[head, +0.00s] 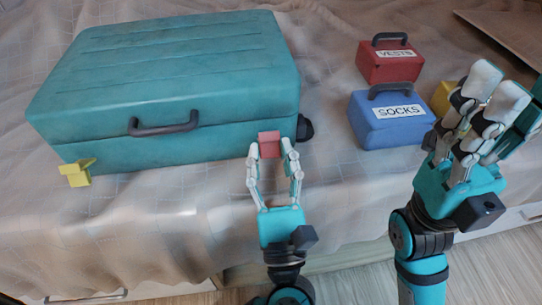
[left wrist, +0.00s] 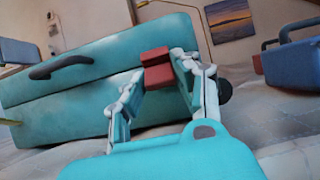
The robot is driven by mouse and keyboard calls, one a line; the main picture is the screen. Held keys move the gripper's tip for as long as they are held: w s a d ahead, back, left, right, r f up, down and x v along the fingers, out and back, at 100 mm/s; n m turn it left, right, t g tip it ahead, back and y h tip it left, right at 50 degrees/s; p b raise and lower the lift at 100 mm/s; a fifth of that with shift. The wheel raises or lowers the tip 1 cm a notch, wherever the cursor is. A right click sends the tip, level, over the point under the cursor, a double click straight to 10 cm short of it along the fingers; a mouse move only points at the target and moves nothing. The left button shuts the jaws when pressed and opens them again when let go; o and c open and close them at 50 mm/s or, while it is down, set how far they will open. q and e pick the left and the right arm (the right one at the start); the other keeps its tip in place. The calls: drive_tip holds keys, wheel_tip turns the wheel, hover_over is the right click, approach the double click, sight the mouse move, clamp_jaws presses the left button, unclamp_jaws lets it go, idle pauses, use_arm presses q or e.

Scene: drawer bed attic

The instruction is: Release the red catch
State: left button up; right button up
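The red catch (head: 269,146) is on the front of a teal suitcase (head: 180,75), near its right corner. A yellow catch (head: 77,172) sticks out at the suitcase's front left. My left gripper (head: 271,150) has a fingertip at each side of the red catch, closed up to it. In the left wrist view the red catch (left wrist: 156,75) stands between the fingertips, its upper part tipping toward the suitcase front (left wrist: 70,115). The suitcase lid is down. My right gripper (head: 505,95) is raised at the right, its fingers apart and empty.
A blue SOCKS box (head: 375,130) and a red VESTS box (head: 372,68) stand right of the suitcase. A yellow box (head: 446,95) is partly hidden behind my right gripper. The bed's front edge has free room left of my left arm.

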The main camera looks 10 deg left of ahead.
use_arm(q)
drive_tip(key=o, duration=0.4)
drive_tip(key=shift+o, duration=0.2)
drive_tip(key=v, duration=1.2)
